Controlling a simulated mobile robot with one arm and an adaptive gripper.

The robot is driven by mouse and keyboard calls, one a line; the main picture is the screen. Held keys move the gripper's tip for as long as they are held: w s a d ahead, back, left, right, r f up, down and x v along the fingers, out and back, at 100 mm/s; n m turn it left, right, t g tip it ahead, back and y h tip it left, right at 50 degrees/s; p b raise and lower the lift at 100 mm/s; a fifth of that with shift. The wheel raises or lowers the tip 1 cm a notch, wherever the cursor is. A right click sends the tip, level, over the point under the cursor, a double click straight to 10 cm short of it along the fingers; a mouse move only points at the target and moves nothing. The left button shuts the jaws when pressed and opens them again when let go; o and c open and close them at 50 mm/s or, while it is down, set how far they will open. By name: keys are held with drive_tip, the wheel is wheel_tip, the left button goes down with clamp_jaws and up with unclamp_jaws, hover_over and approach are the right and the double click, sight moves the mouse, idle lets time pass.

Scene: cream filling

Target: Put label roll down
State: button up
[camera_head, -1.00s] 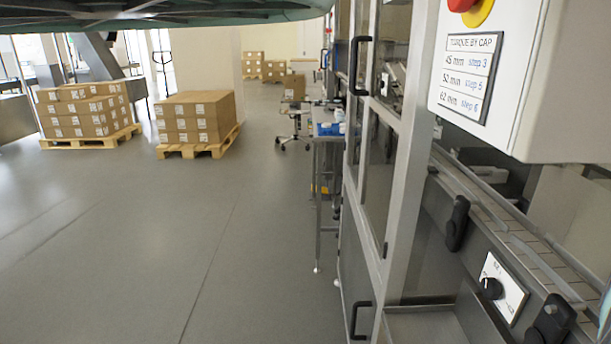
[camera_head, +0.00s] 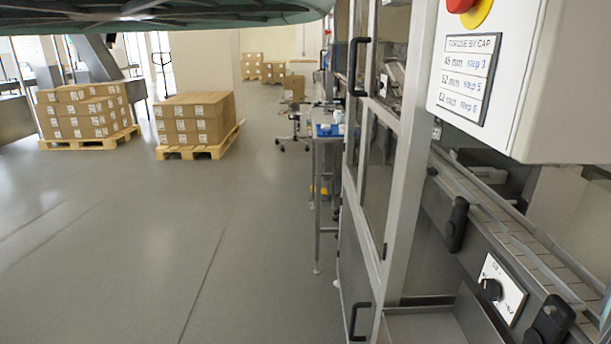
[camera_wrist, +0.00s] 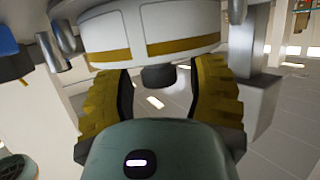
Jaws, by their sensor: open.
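My gripper (camera_wrist: 160,98) shows in the wrist view. Its two yellow ribbed fingers stand wide apart, on either side of a dark green housing with a small lit panel. I see nothing held between the fingers. A rounded white body with a gold band (camera_wrist: 165,48) fills the top of the wrist view; I cannot tell what it is. A short dark cylinder shows below it, beyond the gap between the fingers. I cannot make out a label roll in either view. My gripper is not in the head view.
In the head view, a machine with a conveyor (camera_head: 535,255) and a white control box (camera_head: 540,80) fills the right side. A narrow table (camera_head: 325,138) with blue items stands beyond it. Pallets of boxes (camera_head: 198,120) stand at the left. The grey floor (camera_head: 170,240) between is clear.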

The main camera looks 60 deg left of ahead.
drive_tip(key=b+v, duration=0.2)
drive_tip(key=v, duration=1)
drive_tip(key=shift+a+r, duration=0.1)
